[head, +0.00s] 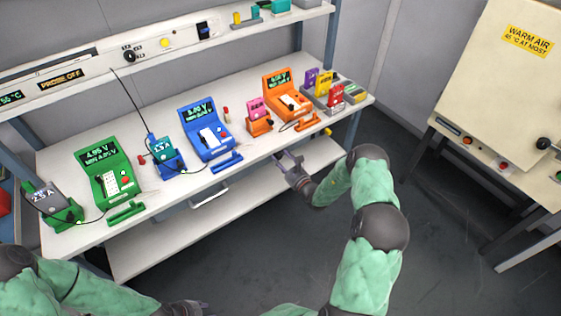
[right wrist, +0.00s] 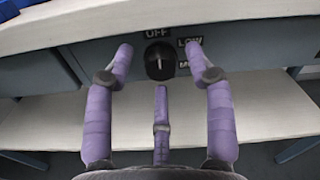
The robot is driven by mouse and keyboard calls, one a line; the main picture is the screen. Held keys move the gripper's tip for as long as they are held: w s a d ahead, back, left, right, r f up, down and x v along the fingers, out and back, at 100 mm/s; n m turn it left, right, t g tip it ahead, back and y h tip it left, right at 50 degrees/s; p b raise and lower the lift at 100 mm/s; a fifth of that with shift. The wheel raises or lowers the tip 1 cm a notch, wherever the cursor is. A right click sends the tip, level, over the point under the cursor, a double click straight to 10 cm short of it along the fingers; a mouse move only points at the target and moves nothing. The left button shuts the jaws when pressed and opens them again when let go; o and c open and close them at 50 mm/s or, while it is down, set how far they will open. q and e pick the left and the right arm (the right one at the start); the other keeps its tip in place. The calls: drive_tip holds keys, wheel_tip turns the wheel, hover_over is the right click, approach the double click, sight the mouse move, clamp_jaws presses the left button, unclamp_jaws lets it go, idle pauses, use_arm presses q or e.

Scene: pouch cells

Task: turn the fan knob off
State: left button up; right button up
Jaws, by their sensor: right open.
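The fan knob (right wrist: 160,60) is a round black knob with a white mark on the dark panel under the bench top in the right wrist view. An OFF label (right wrist: 157,32) is above it and a LOW label (right wrist: 190,42) to its upper right; a third label is partly hidden by a finger. I cannot tell for certain which label the mark points to. My right gripper (head: 285,158) is open at the bench's front edge, its purple fingers (right wrist: 222,110) spread around the knob's sides, with no clear contact. My left gripper (head: 190,308) is at the bottom edge, its jaws unclear.
Green (head: 112,180), blue (head: 206,130) and orange (head: 287,96) meters stand along the bench top (head: 75,150). Another black knob (head: 130,55) is on the upper shelf. A lower shelf (head: 150,255) runs beneath. The warm-air cabinet (head: 480,85) stands right; floor between is clear.

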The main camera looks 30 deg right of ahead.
drive_tip(key=shift+w, duration=0.35)
clamp_jaws()
drive_tip(key=shift+n, duration=0.4)
unclamp_jaws()
drive_tip(key=shift+s, duration=0.1)
drive_tip(key=s, duration=1.1)
drive_tip(key=shift+s+d, duration=0.4)
drive_tip(key=shift+d, duration=0.05)
